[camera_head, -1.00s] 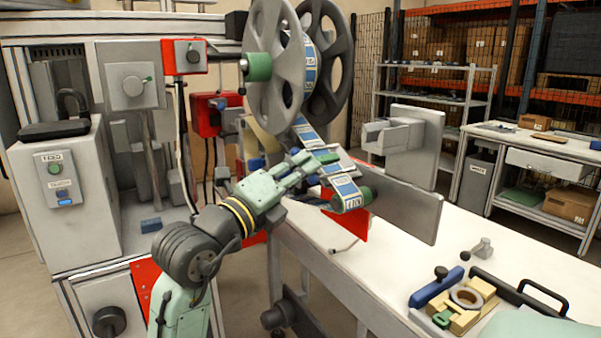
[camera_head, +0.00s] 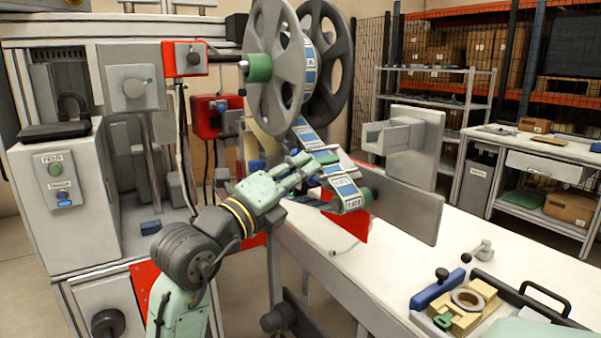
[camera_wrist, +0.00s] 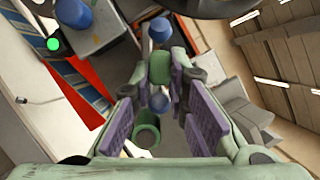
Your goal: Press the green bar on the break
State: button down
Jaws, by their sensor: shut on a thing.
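The green bar (camera_wrist: 160,68) shows in the wrist view between my two purple-padded fingertips, with a blue round knob (camera_wrist: 158,30) above it and another blue part below. In the head view the green bar (camera_head: 326,157) shows just beyond my fingertips, beside the tape. My gripper (camera_head: 305,165) reaches in from the left below the grey reel, and its fingers are shut on the green bar. In the wrist view my gripper (camera_wrist: 160,75) partly covers the bar's ends. Whether the bar is pressed down cannot be told.
A large grey reel (camera_head: 272,100) stands above, with blue labelled tape (camera_head: 348,192) running down past my gripper. A green roller (camera_wrist: 147,130) and a grey upright plate (camera_head: 410,205) are close by. The white table (camera_head: 350,280) has free room in front.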

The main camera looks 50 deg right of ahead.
jog(key=shift+w+d+f+b, duration=0.1)
jog(key=shift+w+f+b, duration=0.05)
jog(key=shift+f+b, duration=0.3)
dwell(0.5)
jog(key=shift+r, duration=0.1)
jog(key=w+a+r+b, duration=0.1)
jog(key=a, duration=0.5)
jog(key=w+a+r+b, duration=0.1)
jog(key=a+r+b, duration=0.1)
jog(key=a, duration=0.5)
jog(key=shift+w, duration=0.25)
dwell(0.4)
jog(key=shift+f, duration=0.15)
